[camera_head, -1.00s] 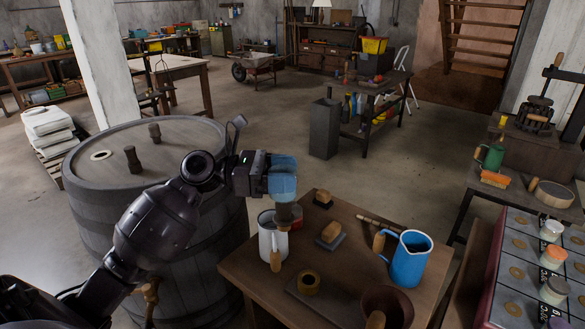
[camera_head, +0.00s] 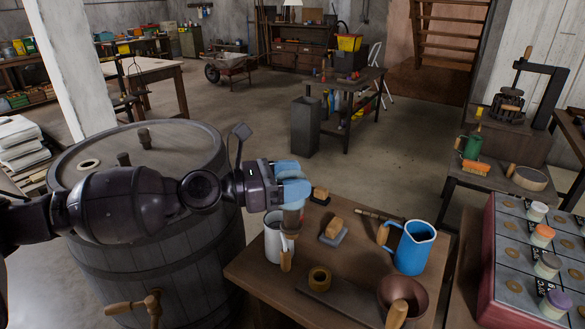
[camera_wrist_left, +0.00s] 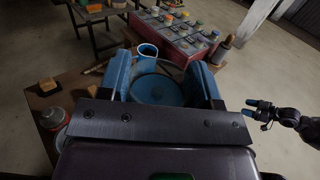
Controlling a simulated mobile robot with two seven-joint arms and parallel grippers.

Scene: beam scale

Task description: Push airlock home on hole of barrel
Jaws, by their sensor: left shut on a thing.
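The barrel (camera_head: 150,240) stands upright at the left in the head view. Its top has a pale-rimmed round hole (camera_head: 89,163) that looks open, and two dark pegs. My left gripper (camera_head: 292,182) is to the right of the barrel, above the near table's left side. It is shut on the airlock, whose brownish lower part (camera_head: 292,216) hangs below the blue fingers. In the left wrist view the airlock shows as a round bluish top (camera_wrist_left: 156,90) between the fingers.
The table (camera_head: 255,272) holds a white mug (camera_head: 273,245), a blue jug (camera_head: 413,250), a brown bowl (camera_head: 398,292), a brush and a tape-like ring. A wooden tap (camera_head: 150,305) sticks out of the barrel's front. A case of jars (camera_head: 510,270) stands at the right.

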